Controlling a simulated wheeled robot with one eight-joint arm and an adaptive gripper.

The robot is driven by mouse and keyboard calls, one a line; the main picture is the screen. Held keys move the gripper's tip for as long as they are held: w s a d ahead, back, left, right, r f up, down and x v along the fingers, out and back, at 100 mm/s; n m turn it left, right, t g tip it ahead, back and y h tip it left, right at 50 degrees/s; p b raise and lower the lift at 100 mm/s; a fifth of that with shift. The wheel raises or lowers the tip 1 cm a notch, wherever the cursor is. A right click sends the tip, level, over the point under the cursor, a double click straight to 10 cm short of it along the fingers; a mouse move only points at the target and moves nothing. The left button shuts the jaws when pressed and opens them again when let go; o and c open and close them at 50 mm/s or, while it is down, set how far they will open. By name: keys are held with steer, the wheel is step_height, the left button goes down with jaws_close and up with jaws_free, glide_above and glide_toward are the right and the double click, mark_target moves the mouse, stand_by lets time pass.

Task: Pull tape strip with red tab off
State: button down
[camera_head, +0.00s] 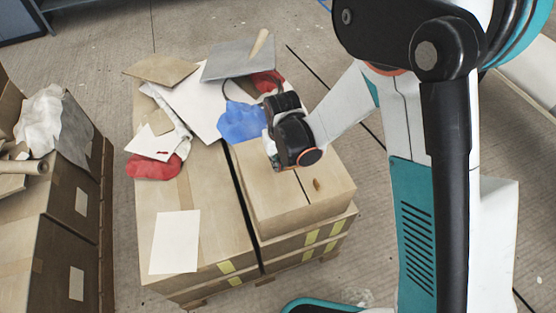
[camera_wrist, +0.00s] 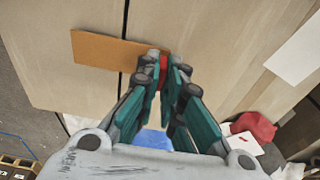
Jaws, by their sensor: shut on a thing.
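The tape strip (camera_wrist: 103,49) is an orange-brown band lying across the dark seam of a carton in the wrist view. Its red tab (camera_wrist: 163,65) is at the strip's right end, between my fingertips. My gripper (camera_wrist: 164,62) is shut on the red tab, close above the carton top. In the head view my gripper (camera_head: 272,152) is over the right carton (camera_head: 274,212) and hides the tab. A small orange-brown patch (camera_head: 316,184) beside the seam there looks like the strip's far end. I cannot tell whether any of the strip is lifted.
A blue crumpled bag (camera_head: 240,122) lies behind my gripper. Red bags, grey board (camera_head: 236,60) and paper cover the back of the left carton (camera_head: 220,225). A white sheet (camera_head: 175,242) lies at its front. Another loaded stack (camera_head: 62,250) stands at the left.

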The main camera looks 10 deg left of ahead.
step_height(320, 180, up, 10)
steer(key=p, duration=0.6)
stand_by(0.7)
